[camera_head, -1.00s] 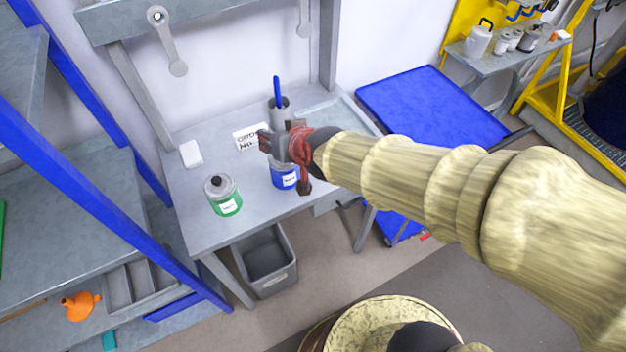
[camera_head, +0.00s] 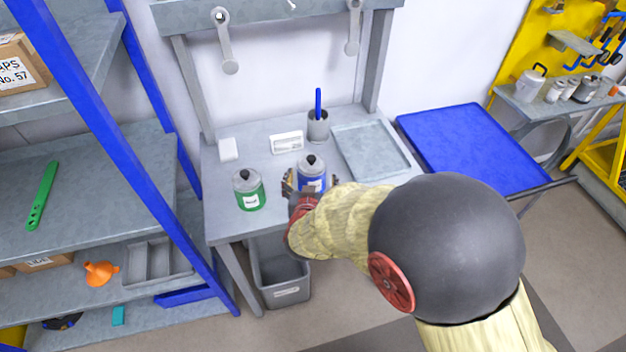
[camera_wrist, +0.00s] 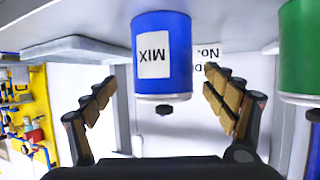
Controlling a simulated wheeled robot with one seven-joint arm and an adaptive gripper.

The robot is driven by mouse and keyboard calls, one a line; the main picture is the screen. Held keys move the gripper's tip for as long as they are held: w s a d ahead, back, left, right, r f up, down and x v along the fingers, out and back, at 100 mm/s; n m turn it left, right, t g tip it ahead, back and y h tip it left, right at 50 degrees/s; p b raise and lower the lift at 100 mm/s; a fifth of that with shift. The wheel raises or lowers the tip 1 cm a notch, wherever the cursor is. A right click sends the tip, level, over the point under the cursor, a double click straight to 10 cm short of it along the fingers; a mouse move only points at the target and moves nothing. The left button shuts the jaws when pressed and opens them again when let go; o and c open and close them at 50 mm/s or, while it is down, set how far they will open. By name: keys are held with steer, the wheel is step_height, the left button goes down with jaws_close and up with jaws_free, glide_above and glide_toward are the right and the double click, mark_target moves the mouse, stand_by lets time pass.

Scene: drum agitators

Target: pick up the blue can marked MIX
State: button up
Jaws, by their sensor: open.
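The blue can (camera_head: 312,173) stands upright on the grey workbench (camera_head: 232,227), with a grey top and a black knob. In the wrist view the blue can (camera_wrist: 162,55) appears upside down, with a white label reading MIX. My gripper (camera_head: 306,185) is at the front of the can. In the wrist view my gripper (camera_wrist: 155,95) is open, with one finger on each side of the can's top end. I see gaps between the fingers and the can. The lower part of the can is partly hidden by my gripper and arm in the head view.
A green can (camera_head: 249,190) stands close to the left. Behind are a white card (camera_head: 286,142), a cup (camera_head: 318,128) with a blue tool and a white block (camera_head: 228,149). A grey tray (camera_head: 369,150) lies at right. A blue-framed shelf stands left; a bin (camera_head: 284,284) is below.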

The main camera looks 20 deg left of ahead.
steer(key=b+x, duration=0.1)
steer(key=x, duration=0.3)
steer(key=shift+a, duration=0.2)
steer(key=shift+c, duration=0.8)
steer(key=c, duration=1.5)
steer(key=shift+r, duration=0.1)
